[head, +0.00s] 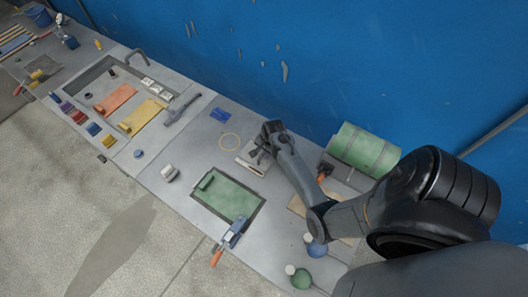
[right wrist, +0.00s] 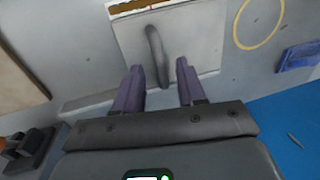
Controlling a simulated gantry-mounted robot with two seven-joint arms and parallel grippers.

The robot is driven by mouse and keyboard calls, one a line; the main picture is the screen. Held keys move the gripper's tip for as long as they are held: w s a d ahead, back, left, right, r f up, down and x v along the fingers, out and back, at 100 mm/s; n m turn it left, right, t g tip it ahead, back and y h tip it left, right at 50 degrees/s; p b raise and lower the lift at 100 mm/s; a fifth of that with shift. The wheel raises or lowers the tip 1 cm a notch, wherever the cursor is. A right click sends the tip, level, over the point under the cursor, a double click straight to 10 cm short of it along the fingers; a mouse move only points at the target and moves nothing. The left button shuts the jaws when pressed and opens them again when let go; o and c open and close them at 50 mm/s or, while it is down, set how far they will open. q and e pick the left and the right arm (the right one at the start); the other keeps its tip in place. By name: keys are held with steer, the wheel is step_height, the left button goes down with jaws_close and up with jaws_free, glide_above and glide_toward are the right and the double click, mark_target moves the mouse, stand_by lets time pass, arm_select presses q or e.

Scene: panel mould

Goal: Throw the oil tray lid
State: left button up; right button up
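A flat grey plate with a dark bar handle, which looks like the oil tray lid (right wrist: 195,40), lies ahead of my right gripper in the right wrist view. In the head view the lid (head: 252,168) is partly hidden behind my right gripper (head: 262,154). My right gripper (right wrist: 160,68) is open, its two purple fingers apart. The lower end of the handle (right wrist: 157,48) shows between the fingers; I cannot tell how deep it sits, and no grip shows. A brown strip with a white edge (right wrist: 130,6) shows along the lid's far side. My left gripper is not in view.
A yellow ring (head: 229,142) and a blue item (head: 220,115) lie beside the lid. A green-filled recess (head: 226,197) lies in front. The blue wall (head: 330,50) rises behind the bench.

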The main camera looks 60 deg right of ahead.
steer(key=shift+w+f, duration=0.1)
steer(key=shift+f, duration=0.3)
jaws_close()
